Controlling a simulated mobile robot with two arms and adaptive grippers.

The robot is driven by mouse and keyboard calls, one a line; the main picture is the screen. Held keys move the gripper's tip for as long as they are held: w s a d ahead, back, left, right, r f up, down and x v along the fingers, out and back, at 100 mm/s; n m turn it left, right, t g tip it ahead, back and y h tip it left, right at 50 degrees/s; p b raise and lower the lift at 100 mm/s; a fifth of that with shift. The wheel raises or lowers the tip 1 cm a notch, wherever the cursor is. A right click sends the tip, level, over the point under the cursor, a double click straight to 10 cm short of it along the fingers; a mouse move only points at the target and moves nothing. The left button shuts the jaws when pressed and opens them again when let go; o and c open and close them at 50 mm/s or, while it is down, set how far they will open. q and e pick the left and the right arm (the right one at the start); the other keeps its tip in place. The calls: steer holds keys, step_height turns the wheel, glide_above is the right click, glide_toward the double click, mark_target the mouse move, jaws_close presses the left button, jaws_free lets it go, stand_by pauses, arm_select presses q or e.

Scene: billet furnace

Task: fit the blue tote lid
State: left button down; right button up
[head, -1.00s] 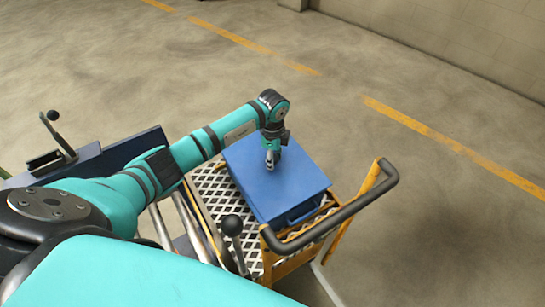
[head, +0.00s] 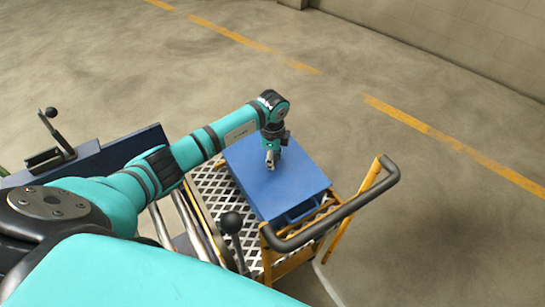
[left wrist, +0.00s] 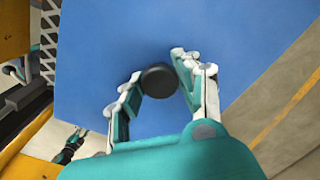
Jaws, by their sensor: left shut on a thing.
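The blue tote lid (head: 290,180) lies flat over the blue tote (head: 301,212) on the cart, its edges close to the tote's outline. I cannot tell whether it is fully seated. My left gripper (head: 271,164) reaches straight down onto the lid. In the left wrist view its fingers (left wrist: 157,88) are shut on a round black knob (left wrist: 160,79) on the lid (left wrist: 240,40). A small teal and black part at the lower left of that view may be my right gripper (left wrist: 69,147); its fingers are unclear.
The cart has a white mesh deck (head: 213,190), a yellow frame and a black push handle (head: 345,212) beside the tote. A dark blue bench with a lever (head: 58,135) stands at the left. Open concrete floor (head: 430,210) lies right of the cart.

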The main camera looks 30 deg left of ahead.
arm_select(q)
steer(key=c, duration=0.8)
jaws_free()
steer(key=shift+c, duration=0.2)
step_height(320, 180, up, 12)
